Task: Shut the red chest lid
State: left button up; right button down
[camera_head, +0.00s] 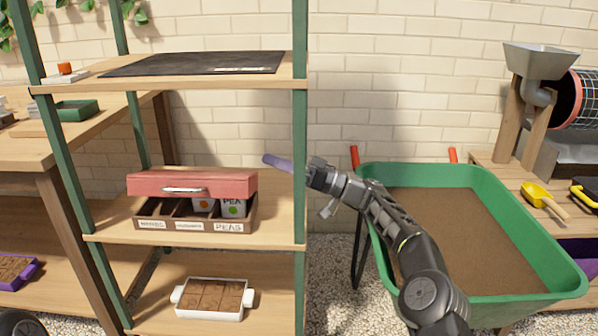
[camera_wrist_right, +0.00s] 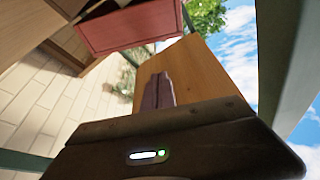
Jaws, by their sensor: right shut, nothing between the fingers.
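The red chest lid (camera_head: 192,181) with a silver handle (camera_head: 181,189) is raised above its wooden chest (camera_head: 195,226) on the middle shelf. A gap shows the labelled compartments and seed packets (camera_head: 233,207) under it. My right gripper (camera_head: 272,161) is shut and empty, its purple fingers pointing left behind the front right shelf post, right of the lid and a little above it. They look apart from the lid. In the right wrist view the fingers (camera_wrist_right: 158,90) are together, and a red panel (camera_wrist_right: 128,25), likely the lid, lies beyond them. My left gripper is out of view.
The green shelf post (camera_head: 300,120) stands close to my right gripper. The upper shelf (camera_head: 200,85) with a black mat is above. A white tray (camera_head: 213,299) sits on the lower shelf. A green soil-filled wheelbarrow (camera_head: 375,190) stands to the right.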

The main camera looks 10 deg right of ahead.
jog(key=p+v, duration=0.1)
jog(key=v, duration=0.5)
jog(key=shift+d, duration=0.25)
jog(key=shift+s+f, duration=0.1)
jog(key=shift+f, duration=0.05)
